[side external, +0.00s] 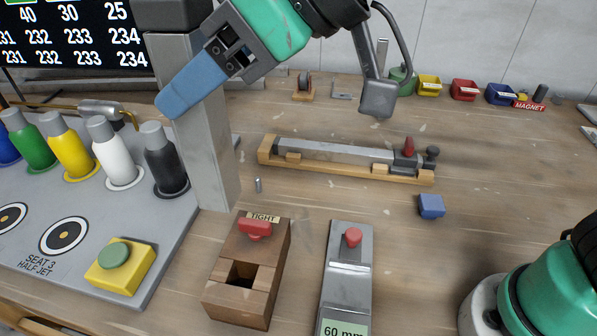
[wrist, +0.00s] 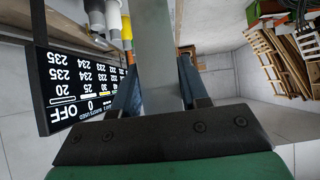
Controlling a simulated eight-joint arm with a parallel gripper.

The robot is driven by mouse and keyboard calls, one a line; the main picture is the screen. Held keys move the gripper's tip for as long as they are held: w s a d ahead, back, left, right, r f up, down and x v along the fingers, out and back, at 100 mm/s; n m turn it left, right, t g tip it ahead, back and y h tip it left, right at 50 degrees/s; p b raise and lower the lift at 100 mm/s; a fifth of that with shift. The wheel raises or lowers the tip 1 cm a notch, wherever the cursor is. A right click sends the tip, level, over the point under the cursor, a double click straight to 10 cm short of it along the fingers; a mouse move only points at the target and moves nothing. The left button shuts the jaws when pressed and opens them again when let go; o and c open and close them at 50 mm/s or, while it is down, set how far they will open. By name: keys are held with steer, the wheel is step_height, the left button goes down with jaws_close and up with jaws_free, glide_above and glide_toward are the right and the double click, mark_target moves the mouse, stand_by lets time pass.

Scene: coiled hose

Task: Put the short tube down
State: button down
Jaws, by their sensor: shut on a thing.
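My gripper (side external: 168,104) is at the upper part of a tall grey post (side external: 212,150). In the side view one blue finger crosses in front of the post, and the other finger does not show. In the wrist view the grey post (wrist: 156,50) stands between the two blue fingers, and it hides their tips. The jaws look shut on the post. No short tube shows between the fingers. A small grey cylinder (side external: 258,185) stands on the table right of the post; I cannot tell whether it is the short tube.
A grey board with coloured bottles (side external: 70,150) and a yellow button box (side external: 120,265) lies left. In front are a wooden block (side external: 265,285) and a 60 mm gauge (side external: 345,285). A long wooden fixture (side external: 345,158) lies behind.

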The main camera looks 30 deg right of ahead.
steer(key=w+d, duration=0.3)
steer(key=d, duration=2.1)
step_height(320, 180, down, 20)
steer(key=shift+s, duration=0.1)
steer(key=shift+c, duration=2.2)
jaws_free()
steer(key=shift+r, duration=0.1)
